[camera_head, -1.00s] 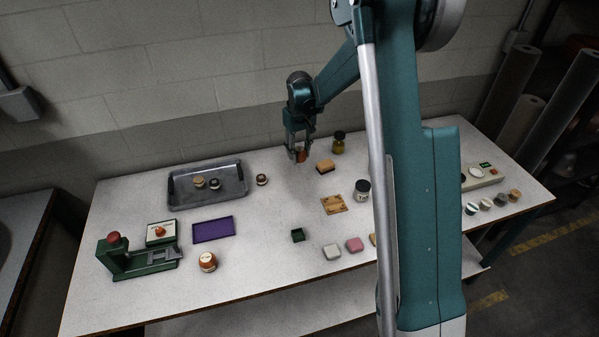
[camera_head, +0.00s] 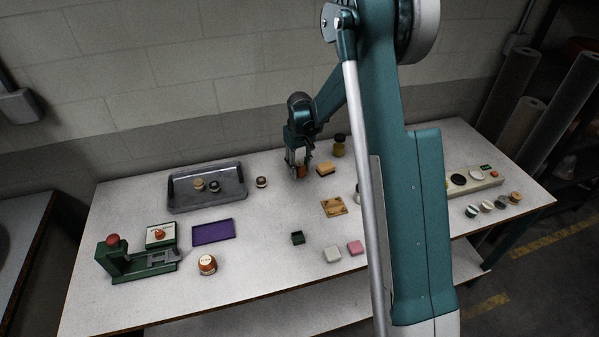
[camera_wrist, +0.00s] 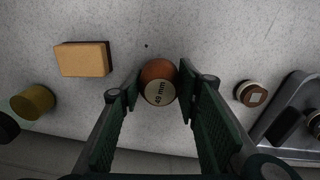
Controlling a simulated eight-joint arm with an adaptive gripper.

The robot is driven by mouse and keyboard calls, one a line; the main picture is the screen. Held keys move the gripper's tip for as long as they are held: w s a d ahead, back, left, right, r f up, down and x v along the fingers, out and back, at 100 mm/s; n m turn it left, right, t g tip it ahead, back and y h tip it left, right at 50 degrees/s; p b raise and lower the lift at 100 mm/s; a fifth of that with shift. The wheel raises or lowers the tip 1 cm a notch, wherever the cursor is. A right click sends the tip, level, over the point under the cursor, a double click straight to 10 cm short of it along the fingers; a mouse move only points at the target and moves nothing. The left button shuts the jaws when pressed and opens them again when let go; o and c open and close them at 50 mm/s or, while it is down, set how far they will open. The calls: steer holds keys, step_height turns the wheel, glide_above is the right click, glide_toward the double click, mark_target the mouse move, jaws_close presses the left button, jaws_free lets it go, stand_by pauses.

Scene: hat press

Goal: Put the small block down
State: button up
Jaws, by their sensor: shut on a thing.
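The small block is a round orange-brown piece with a pale label reading "49 mm" in the wrist view (camera_wrist: 158,82). It also shows, small and partly hidden by the fingers, in the head view (camera_head: 301,172). My gripper (camera_head: 299,172) is shut on it, with one finger at each side in the wrist view (camera_wrist: 160,95). The block is low over the back middle of the white table (camera_head: 270,230). I cannot tell whether it touches the tabletop.
A tan block (camera_head: 326,168) and a yellow-olive jar (camera_head: 339,147) stand close right. A small round stamp (camera_head: 261,182) and grey tray (camera_head: 207,200) are to the left. A purple tray (camera_head: 213,231), green press (camera_head: 125,261) and orange-brown block (camera_head: 207,264) are front left.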

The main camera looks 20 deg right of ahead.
mark_target(300, 164)
steer(key=shift+f, duration=1.15)
steer(key=shift+f, duration=0.15)
steer(key=o, duration=0.9)
steer(key=shift+r, duration=0.2)
step_height(300, 164, up, 12)
steer(key=shift+f, duration=0.1)
